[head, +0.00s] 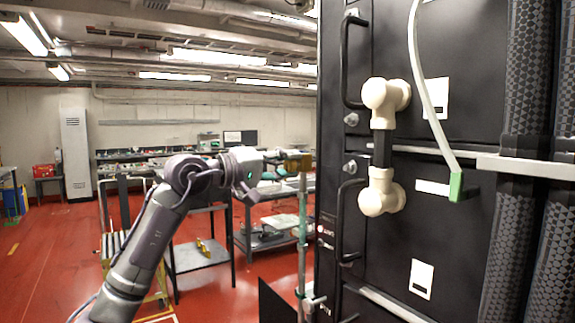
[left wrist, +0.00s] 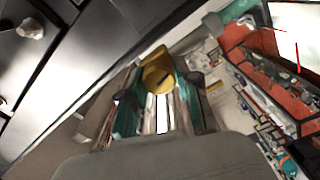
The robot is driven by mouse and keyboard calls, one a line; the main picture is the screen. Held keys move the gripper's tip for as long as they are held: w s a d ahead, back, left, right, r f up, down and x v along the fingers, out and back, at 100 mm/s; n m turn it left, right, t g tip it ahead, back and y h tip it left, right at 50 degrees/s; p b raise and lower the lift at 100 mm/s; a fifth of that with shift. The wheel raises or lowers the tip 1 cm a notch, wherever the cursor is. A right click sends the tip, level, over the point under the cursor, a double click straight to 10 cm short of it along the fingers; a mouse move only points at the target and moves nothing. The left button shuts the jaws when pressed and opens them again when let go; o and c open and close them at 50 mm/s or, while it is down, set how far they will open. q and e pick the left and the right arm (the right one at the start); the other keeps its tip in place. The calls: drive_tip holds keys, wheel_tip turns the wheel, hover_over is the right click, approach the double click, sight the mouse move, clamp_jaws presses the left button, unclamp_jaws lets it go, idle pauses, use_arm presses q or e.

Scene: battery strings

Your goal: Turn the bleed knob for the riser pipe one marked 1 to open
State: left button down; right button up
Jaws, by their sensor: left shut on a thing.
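My left gripper (head: 284,154) reaches in from the left to the top of a slim upright pipe (head: 302,225) beside the black cabinet. No number is readable on the knob or pipe. My right gripper is not in view.
The black cabinet (head: 355,225) with handles and cream pipe fittings (head: 382,192) stands close on the right. A clear hose with a green end (head: 456,187) hangs before it. Shelves and carts stand behind my arm. Red floor lies open at left.

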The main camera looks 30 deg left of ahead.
use_arm(q)
drive_tip(key=n, duration=0.4)
drive_tip(key=shift+f+n, duration=0.1)
drive_tip(key=shift+n, duration=0.2)
drive_tip(key=n, duration=0.4)
drive_tip(key=shift+f+n, duration=0.1)
drive_tip(key=shift+n, duration=0.2)
drive_tip(key=n, duration=0.3)
drive_tip(key=shift+n, duration=0.3)
drive_tip(key=n, duration=0.4)
drive_tip(key=shift+d+f+p, duration=0.1)
drive_tip(key=shift+p, duration=0.2)
drive_tip(key=n, duration=0.8)
drive_tip(key=shift+d+n, duration=0.1)
drive_tip(key=shift+n, duration=0.2)
drive_tip(key=n, duration=0.4)
drive_tip(key=shift+n+p, duration=0.3)
drive_tip(key=shift+n, duration=1.9)
